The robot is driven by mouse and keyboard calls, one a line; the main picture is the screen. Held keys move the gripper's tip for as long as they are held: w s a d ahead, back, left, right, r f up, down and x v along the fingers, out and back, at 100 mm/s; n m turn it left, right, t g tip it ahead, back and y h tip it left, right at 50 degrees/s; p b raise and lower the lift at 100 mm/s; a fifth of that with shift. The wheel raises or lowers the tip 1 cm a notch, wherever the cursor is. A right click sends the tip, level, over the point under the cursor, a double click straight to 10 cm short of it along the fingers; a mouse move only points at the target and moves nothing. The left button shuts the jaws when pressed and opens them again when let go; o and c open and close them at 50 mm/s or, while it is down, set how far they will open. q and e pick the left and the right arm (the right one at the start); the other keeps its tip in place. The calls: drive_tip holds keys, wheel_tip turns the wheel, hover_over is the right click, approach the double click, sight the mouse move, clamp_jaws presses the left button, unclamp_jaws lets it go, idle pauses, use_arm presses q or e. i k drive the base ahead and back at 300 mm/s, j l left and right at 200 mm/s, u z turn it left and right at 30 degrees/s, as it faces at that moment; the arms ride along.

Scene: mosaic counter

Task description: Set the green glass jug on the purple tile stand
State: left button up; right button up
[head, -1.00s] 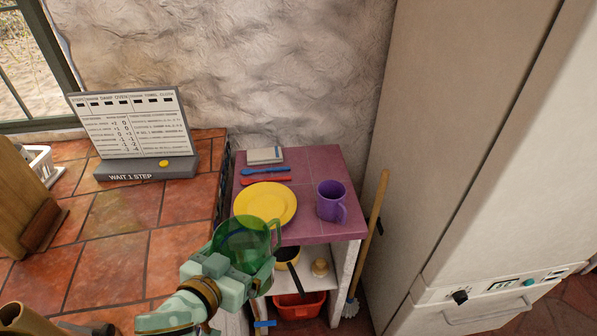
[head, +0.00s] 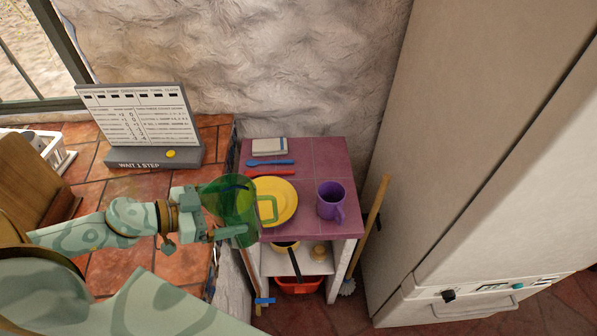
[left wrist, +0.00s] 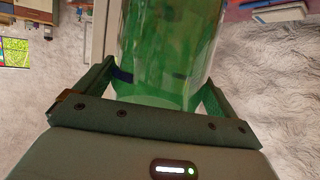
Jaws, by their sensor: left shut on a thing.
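The green glass jug (head: 232,200) is see-through, with a handle on its right side. My left gripper (head: 236,228) is shut on it and holds it, roughly upright, at the left edge of the purple tile stand (head: 312,160). In the head view the jug overlaps the left part of the yellow plate (head: 284,204). The left wrist view shows the jug (left wrist: 165,50) between the two fingers of the gripper (left wrist: 160,95). I cannot tell its exact height over the stand. My right gripper is not in view.
On the stand are a purple mug (head: 329,203), a red utensil (head: 270,173), a blue utensil (head: 270,162) and a small notepad (head: 270,147). Bare tiles show at the back right. A broom (head: 377,215) leans beside the stand, near a tall white cabinet (head: 480,130).

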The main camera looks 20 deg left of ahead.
sight(330, 170)
drive_tip(key=i, duration=0.85)
